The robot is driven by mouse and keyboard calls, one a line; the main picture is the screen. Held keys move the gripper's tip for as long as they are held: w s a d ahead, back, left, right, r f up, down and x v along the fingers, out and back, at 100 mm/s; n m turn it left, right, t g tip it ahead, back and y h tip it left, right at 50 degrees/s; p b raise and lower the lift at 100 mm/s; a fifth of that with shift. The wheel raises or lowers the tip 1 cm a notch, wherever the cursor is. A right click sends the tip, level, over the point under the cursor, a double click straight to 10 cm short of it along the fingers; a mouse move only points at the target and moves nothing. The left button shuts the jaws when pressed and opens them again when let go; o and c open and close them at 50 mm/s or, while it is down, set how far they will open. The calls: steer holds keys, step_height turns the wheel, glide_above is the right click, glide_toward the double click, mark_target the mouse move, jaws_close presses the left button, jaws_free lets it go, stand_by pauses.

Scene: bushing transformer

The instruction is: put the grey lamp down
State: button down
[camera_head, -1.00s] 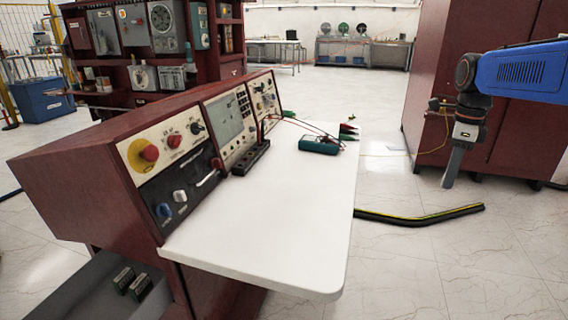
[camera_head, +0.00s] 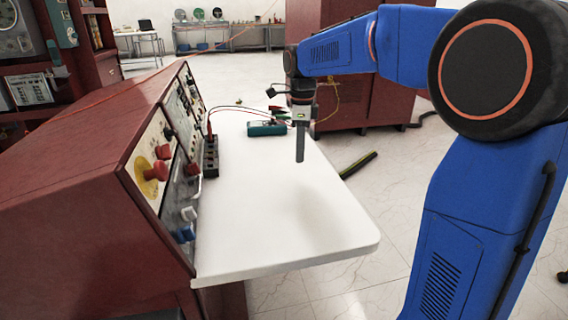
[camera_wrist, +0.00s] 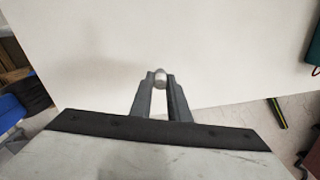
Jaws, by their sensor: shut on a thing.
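The grey lamp (camera_wrist: 160,78) is a small rounded grey piece between my fingertips in the wrist view. My gripper (camera_wrist: 161,84) is shut on it, and the fingers hide its lower part. In the head view my gripper (camera_head: 300,158) points down over the white tabletop (camera_head: 280,222), near its right edge. The lamp is too small to make out there. In the wrist view the white tabletop (camera_wrist: 105,50) lies below the lamp, with a gap that I cannot measure.
A red console with knobs (camera_head: 150,172) stands along the table's left side. A green multimeter (camera_head: 267,129) with leads and a dark block (camera_head: 211,157) sit towards the back. The front and middle of the tabletop are clear. A black-yellow strip (camera_head: 358,165) lies on the floor at right.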

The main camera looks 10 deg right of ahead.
steer(key=shift+a+f, duration=0.25)
steer(key=shift+f, duration=0.3)
steer(key=shift+a+f, duration=0.25)
steer(key=shift+f, duration=2.3)
steer(key=c, duration=1.7)
jaws_free()
steer(key=shift+f, duration=0.15)
step_height(320, 180, up, 12)
steer(key=shift+r, duration=0.15)
steer(key=shift+s, duration=0.15)
